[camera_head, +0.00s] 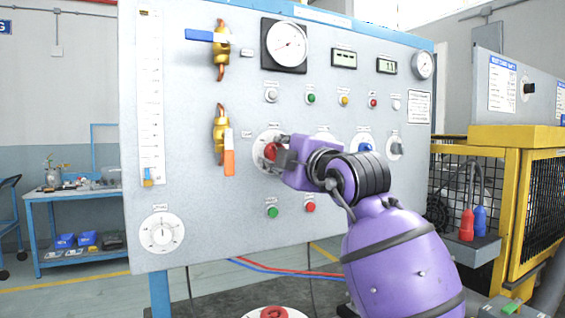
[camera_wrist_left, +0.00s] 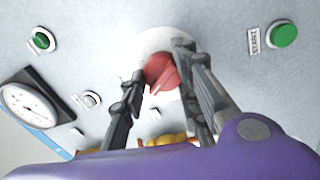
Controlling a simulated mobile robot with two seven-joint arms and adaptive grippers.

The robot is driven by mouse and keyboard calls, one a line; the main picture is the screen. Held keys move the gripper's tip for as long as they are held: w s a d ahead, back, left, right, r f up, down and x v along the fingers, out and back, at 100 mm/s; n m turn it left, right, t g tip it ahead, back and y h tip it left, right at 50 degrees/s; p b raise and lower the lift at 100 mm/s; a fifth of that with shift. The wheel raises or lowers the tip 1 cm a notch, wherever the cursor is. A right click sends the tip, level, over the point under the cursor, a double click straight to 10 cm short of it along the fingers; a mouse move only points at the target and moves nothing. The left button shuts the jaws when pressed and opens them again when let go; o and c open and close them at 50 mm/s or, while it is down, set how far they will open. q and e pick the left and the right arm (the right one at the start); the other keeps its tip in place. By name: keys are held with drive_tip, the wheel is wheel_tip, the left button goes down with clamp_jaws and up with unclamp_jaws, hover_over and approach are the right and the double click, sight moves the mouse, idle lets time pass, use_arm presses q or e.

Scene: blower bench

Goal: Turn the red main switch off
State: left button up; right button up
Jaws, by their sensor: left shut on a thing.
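The red main switch (camera_head: 270,151) is a red knob on a round white plate, near the middle of the grey panel (camera_head: 200,80). My left gripper (camera_head: 279,155) reaches it from the right and is shut on it. In the left wrist view the red knob (camera_wrist_left: 160,72) sits between the two dark fingers, which touch its sides. The gripper body hides part of the switch and its label in the head view. I cannot read its marked position. My right gripper is not in view.
Left of the switch is a brass valve with an orange lever (camera_head: 229,155); above it is one with a blue lever (camera_head: 200,36). A green button (camera_head: 272,212) and a red button (camera_head: 310,207) sit below. A blue knob (camera_head: 365,146) is to the right, partly behind my arm.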

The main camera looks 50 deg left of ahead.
use_arm(q)
drive_tip(key=shift+d+r+n+b, duration=0.1)
drive_tip(key=shift+r+n+b, duration=0.2)
drive_tip(key=shift+n, duration=0.3)
drive_tip(key=shift+d+r+n+b, duration=0.1)
drive_tip(key=shift+r+n+b, duration=0.1)
drive_tip(key=shift+n+b, duration=0.3)
drive_tip(key=o, duration=1)
drive_tip(key=shift+a, duration=0.1)
drive_tip(key=shift+f, duration=0.15)
drive_tip(key=shift+f, duration=0.1)
drive_tip(key=v, duration=1.2)
drive_tip(key=shift+f, duration=0.15)
